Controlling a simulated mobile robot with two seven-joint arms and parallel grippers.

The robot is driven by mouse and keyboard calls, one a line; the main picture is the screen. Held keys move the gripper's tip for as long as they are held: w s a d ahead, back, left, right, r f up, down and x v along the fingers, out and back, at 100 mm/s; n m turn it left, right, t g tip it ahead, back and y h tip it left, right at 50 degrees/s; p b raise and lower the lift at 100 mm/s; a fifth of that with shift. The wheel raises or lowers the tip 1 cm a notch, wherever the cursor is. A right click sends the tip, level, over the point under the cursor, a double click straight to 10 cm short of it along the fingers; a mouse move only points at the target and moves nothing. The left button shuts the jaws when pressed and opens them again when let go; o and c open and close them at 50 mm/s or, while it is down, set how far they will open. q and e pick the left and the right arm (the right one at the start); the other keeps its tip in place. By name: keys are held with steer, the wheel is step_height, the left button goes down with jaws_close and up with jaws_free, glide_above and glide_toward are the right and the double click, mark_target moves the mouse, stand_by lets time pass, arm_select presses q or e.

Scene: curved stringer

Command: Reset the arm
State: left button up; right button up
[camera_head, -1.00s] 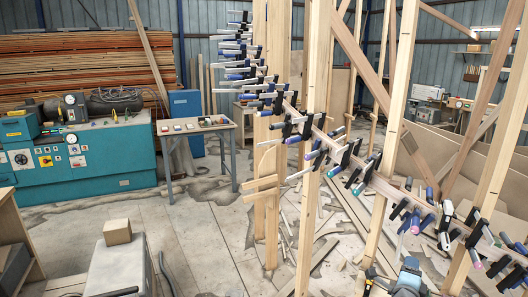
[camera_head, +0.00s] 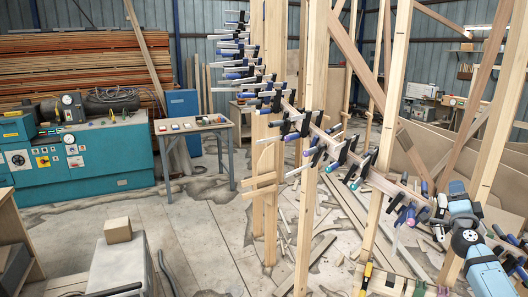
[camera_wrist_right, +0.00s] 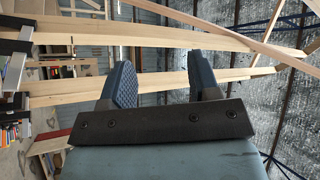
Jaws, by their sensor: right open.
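My right arm (camera_head: 467,243) shows at the lower right of the head view, raised beside the clamped curved stringer (camera_head: 378,181). My right gripper (camera_wrist_right: 163,78) is open in the right wrist view, with its two dark blue padded fingers apart and nothing between them. Timber posts run across the wrist view behind the fingers; I cannot tell how far they are. The stringer curves through the head view with many clamps (camera_head: 352,160) along it. My left gripper is not in view.
Upright timber posts (camera_head: 313,120) stand close around the stringer. Loose boards (camera_head: 340,225) lie on the floor. A teal machine (camera_head: 85,158) and a small table (camera_head: 195,126) stand at the left. A cardboard box (camera_head: 118,230) sits at the lower left. The floor at centre left is open.

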steer(key=d+r+n+t, duration=0.2)
steer(key=d+r+n, duration=0.2)
steer(key=d+r, duration=0.45)
steer(key=a+f+n+g+y, duration=0.3)
steer(key=a+f+n, duration=0.2)
steer(key=f+n, duration=0.4)
steer(key=a+f+n+g+y, duration=0.3)
steer(key=a+f+n, duration=0.3)
steer(key=f+n, duration=0.35)
steer(key=s+a+f+g+y, duration=0.1)
steer(key=s+a+f+y, duration=0.1)
steer(key=s+a+f, duration=0.7)
steer(key=s+a+f+g+y, duration=0.1)
steer(key=s+a+f, duration=0.65)
steer(key=f, duration=0.35)
steer(key=s+a+f+m+g+y, duration=0.1)
steer(key=s+a+f, duration=0.3)
steer(key=s+a, duration=0.5)
steer(key=s+a+f+m+g+y, duration=0.1)
steer(key=s+a+f, duration=0.3)
steer(key=s+a, duration=0.5)
steer(key=s+m+g, duration=0.1)
steer(key=s, duration=0.7)
steer(key=shift+s+a+f+y, duration=0.2)
steer(key=shift+s+f+y, duration=0.05)
steer(key=shift+f+y, duration=0.15)
